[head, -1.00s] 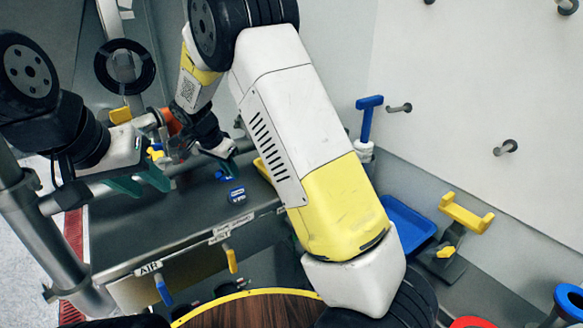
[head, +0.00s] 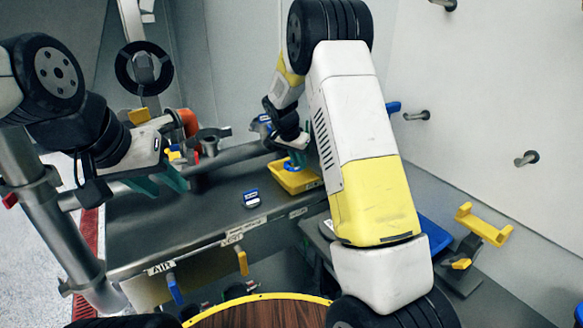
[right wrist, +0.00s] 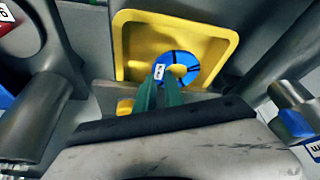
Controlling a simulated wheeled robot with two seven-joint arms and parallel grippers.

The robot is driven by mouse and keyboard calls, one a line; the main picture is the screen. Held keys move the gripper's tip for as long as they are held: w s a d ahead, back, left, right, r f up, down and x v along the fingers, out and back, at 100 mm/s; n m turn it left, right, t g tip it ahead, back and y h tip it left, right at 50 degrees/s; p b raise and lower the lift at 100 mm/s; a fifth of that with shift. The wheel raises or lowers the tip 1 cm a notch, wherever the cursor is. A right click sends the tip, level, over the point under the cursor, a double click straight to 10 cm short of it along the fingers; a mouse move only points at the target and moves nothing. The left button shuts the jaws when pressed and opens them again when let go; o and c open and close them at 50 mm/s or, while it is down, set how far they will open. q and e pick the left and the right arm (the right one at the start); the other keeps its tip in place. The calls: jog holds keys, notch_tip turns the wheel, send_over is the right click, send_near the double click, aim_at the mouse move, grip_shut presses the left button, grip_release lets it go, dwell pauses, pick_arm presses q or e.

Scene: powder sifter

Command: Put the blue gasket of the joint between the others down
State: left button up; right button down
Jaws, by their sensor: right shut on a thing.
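The blue gasket, a ring with a small white label, is at the tips of my right gripper (right wrist: 160,95). In the right wrist view the gasket (right wrist: 181,66) shows against the yellow tray (right wrist: 222,35), inside its rim. The green fingers are shut on its near edge. In the head view my right gripper (head: 294,158) is over the yellow tray (head: 300,186); whether the gasket touches the tray floor I cannot tell. My left gripper (head: 160,184) is open and empty, beside the metal pipe joint (head: 210,136), left of the tray.
A small blue labelled piece (head: 251,198) lies on the grey bench (head: 190,222). An orange part (head: 187,122) is by the pipes at the back. A yellow holder (head: 483,224) and wall pegs are at the right. A round wooden top (head: 262,314) is in front.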

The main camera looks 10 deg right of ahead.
aim_at(298, 169)
notch_tip(298, 169, down, 5)
jog(key=shift+r, duration=0.2)
jog(key=shift+w+d+f, duration=0.1)
jog(key=shift+d+f, duration=0.15)
jog(key=c, duration=1.4)
grip_release()
jog(key=shift+f, duration=0.1)
